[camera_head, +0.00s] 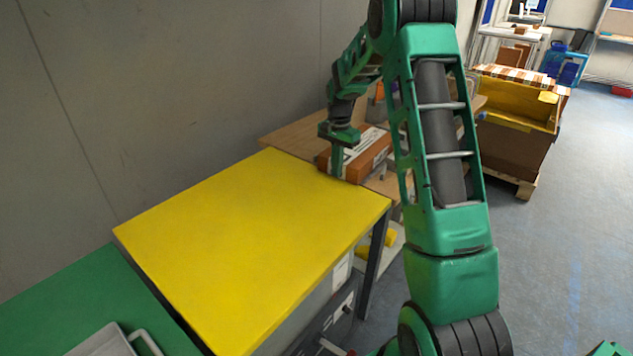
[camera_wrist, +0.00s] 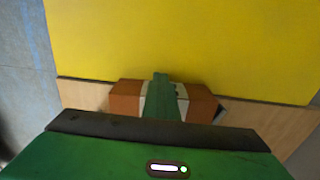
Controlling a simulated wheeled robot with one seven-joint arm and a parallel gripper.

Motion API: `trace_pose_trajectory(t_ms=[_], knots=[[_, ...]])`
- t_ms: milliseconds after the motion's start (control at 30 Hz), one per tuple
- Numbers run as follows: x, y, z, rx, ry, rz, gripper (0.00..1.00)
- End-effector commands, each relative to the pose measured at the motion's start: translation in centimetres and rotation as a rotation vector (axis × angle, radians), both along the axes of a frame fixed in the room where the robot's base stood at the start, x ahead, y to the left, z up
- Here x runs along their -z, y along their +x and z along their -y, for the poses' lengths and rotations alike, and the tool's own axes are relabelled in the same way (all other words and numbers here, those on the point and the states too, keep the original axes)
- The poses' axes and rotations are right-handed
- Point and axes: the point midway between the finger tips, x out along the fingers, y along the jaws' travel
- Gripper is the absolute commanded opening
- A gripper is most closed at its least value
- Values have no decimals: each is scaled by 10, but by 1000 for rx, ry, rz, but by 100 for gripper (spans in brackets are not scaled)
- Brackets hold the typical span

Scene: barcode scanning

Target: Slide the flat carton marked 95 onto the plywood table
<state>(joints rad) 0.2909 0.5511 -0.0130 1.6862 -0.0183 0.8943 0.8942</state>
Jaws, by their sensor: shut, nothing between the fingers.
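A flat brown carton (camera_head: 368,153) with white label areas lies at the seam between the yellow table (camera_head: 250,230) and the plywood table (camera_head: 292,137). No number is readable on it. It seems to sit mostly on the plywood, but I cannot tell whether its near edge still overlaps the yellow top. My gripper (camera_head: 336,172) points down at the carton's near side, on the yellow side, shut and empty. In the wrist view my gripper (camera_wrist: 161,82) covers the middle of the carton (camera_wrist: 126,97); plywood (camera_wrist: 82,95) shows beside it.
My upper arm hides part of the plywood table in the head view. A green table (camera_head: 80,295) with a grey tray (camera_head: 102,343) is at the lower left. The yellow top is bare. A wall stands behind the tables. A large brown box (camera_head: 515,140) stands on a pallet to the right.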

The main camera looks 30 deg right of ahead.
Motion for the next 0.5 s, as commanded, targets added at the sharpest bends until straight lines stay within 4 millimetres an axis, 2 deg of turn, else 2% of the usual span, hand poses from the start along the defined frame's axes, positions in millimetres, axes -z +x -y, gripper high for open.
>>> trace_pose_trajectory(t_ms=[33,200,333,500], knots=[[1,6,18,10,-4,3,0],[1,22,56,7,-3,2,0],[0,27,69,5,-3,3,0],[0,28,72,4,-3,3,0]])
